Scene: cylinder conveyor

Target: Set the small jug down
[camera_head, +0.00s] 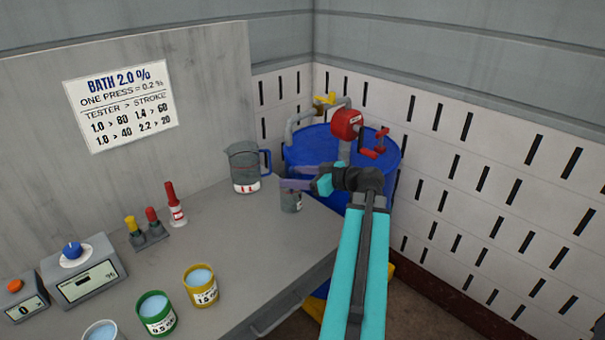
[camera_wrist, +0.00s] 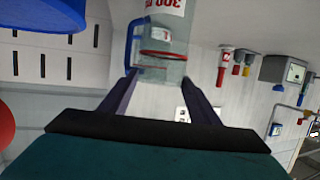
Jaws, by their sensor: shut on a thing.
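The small jug (camera_head: 291,200) is a grey, see-through vessel with a red-and-white label. My gripper (camera_head: 293,179) is shut on its upper part and holds it upright at the counter's back right. I cannot tell whether its base touches the counter. In the wrist view, which is upside down, the small jug (camera_wrist: 166,68) sits between the two dark fingers, with large "300" print near the top edge. Part of it is cut off by the frame.
A larger clear jug (camera_head: 245,168) with a blue handle stands just left on the grey counter (camera_head: 235,240). A blue drum (camera_head: 315,150) with a red pump (camera_head: 346,124) stands behind right. Yellow (camera_head: 201,287) and green (camera_head: 156,313) cups stand in front. The counter's middle is clear.

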